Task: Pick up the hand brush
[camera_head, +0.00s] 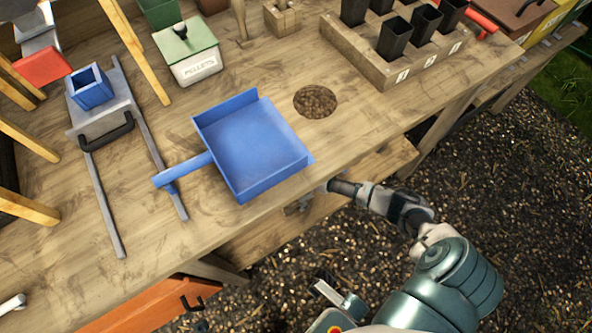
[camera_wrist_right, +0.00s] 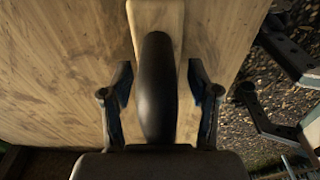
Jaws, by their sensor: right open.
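In the right wrist view, a black rounded handle (camera_wrist_right: 157,90) lies between the two fingers of my right gripper (camera_wrist_right: 158,72). A pale wooden block (camera_wrist_right: 155,14) at its far end makes it look like the hand brush. The fingers are apart, one on each side, with a gap between each finger and the handle. Bristles do not show. In the head view my right gripper (camera_head: 308,199) is at the front edge of the workbench, right of and below the blue dustpan. I cannot make out the brush there.
The blue dustpan (camera_head: 255,147) lies on the workbench (camera_head: 345,139) close to its front edge. A pellets box (camera_head: 190,55), a metal frame with a black handle (camera_head: 107,134) and a wooden rack of black pots (camera_head: 360,58) stand behind. A round dark patch (camera_head: 315,101) lies right of the dustpan.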

